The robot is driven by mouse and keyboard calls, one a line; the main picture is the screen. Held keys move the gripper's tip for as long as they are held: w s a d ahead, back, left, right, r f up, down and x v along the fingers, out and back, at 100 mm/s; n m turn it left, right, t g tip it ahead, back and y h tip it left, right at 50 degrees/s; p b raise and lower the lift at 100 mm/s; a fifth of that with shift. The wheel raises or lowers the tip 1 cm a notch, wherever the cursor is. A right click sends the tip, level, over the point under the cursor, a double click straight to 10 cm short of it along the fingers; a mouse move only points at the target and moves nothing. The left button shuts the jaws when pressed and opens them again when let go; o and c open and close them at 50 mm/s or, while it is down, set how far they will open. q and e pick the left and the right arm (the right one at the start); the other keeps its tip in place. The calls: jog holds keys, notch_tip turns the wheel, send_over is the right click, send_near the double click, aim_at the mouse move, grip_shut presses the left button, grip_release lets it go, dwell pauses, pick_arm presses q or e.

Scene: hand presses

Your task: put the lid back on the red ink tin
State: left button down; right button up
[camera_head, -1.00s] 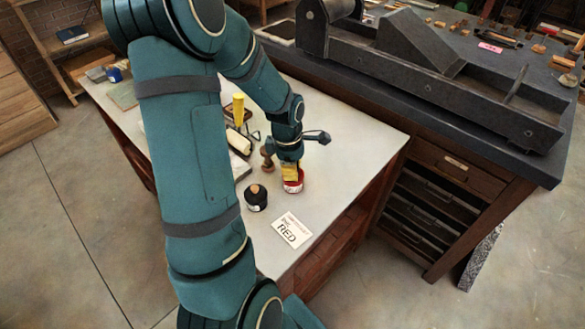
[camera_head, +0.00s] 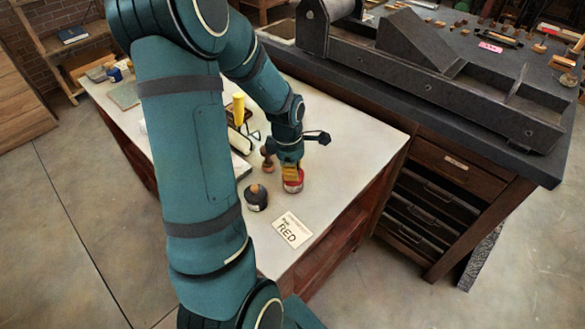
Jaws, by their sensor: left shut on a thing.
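The red ink tin (camera_head: 294,187) stands upright on the pale table top (camera_head: 345,150), right of the black tin. My left gripper (camera_head: 291,176) comes down from above, directly over the red tin, with yellow parts at its tips. It is shut on what I take to be the lid, which is mostly hidden by the fingers. I cannot tell whether the lid touches the tin's rim. A white card marked RED (camera_head: 292,231) lies in front of the tin. My right gripper does not show.
A black tin with a tan knob (camera_head: 256,196) stands close to the left of the gripper. A small wooden-handled tool (camera_head: 268,160), a yellow-handled tool (camera_head: 239,108) and a white roller (camera_head: 240,141) are behind. A dark press bench (camera_head: 430,90) stands at right.

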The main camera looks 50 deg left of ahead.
pick_arm(q)
jog(key=shift+f, duration=0.1)
dwell(0.8)
jog(key=shift+c, duration=1.7)
grip_release()
jog(key=shift+r+p, duration=3.05)
jog(key=shift+r, duration=0.5)
grip_shut()
